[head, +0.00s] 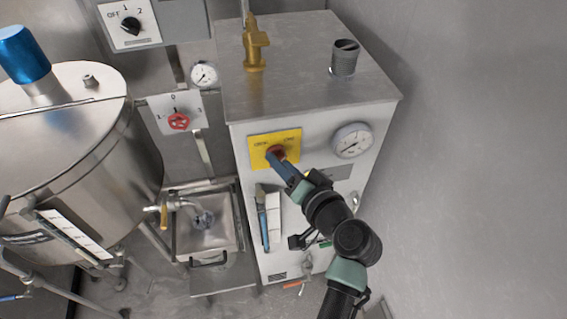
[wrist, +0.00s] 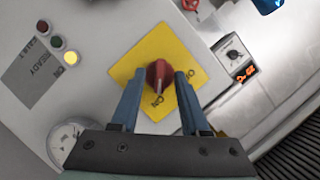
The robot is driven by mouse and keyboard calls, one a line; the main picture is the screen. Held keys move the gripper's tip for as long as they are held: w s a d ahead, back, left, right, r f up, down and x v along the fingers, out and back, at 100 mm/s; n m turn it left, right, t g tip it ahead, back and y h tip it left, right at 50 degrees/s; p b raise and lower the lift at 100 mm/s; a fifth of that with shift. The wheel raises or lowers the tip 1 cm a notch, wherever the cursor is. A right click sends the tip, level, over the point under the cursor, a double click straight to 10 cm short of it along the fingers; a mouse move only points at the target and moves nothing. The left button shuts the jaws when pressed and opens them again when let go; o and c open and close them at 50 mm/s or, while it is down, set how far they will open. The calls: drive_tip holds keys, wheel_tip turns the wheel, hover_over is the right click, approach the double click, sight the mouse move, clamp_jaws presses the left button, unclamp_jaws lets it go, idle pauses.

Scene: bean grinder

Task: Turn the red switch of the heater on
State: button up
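The red switch (wrist: 159,73) is a rotary knob on a yellow plate (wrist: 148,53) on the front of the grey metal heater (head: 310,60). A pale line on the knob points down toward the lettering that reads ON in the wrist view; other lettering is at the plate's right. My gripper (wrist: 160,76) has its two blue fingers on either side of the knob, with a small gap at the left finger. Contact at the right finger is unclear. In the head view my gripper (head: 277,158) covers much of the switch (head: 276,151).
A round gauge (head: 352,140) is right of the plate. Red, green and yellow lamps (wrist: 57,42) sit on the heater; the yellow one looks lit. A steel tank (head: 75,140), another red knob (head: 179,121) and a sink (head: 207,235) stand left. A bare wall is right.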

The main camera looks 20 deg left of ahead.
drive_tip(key=b+v, duration=0.2)
drive_tip(key=v, duration=1.1)
idle(0.4)
drive_tip(key=w+d+r+t+h, duration=0.1)
drive_tip(key=w+r+t+h, duration=0.15)
drive_tip(key=r, duration=0.55)
drive_tip(key=w+d+r+t+h, duration=0.2)
drive_tip(key=r+t, duration=0.2)
drive_tip(key=r, duration=0.5)
drive_tip(key=w+d+r+t+h, duration=0.1)
drive_tip(key=w+r+t+h, duration=0.15)
drive_tip(key=r, duration=0.55)
drive_tip(key=s+r+t+h, duration=0.1)
drive_tip(key=s+r+t, duration=0.2)
drive_tip(key=r, duration=0.3)
drive_tip(key=s+d+r+t+h, duration=0.1)
drive_tip(key=s+r+t+h, duration=0.1)
drive_tip(key=r, duration=0.5)
drive_tip(key=s+r+t+h, duration=0.1)
drive_tip(key=s+r+t, duration=0.3)
drive_tip(key=s+r, duration=0.2)
drive_tip(key=shift+s+d+r+h, duration=0.3)
drive_tip(key=shift+r, duration=0.45)
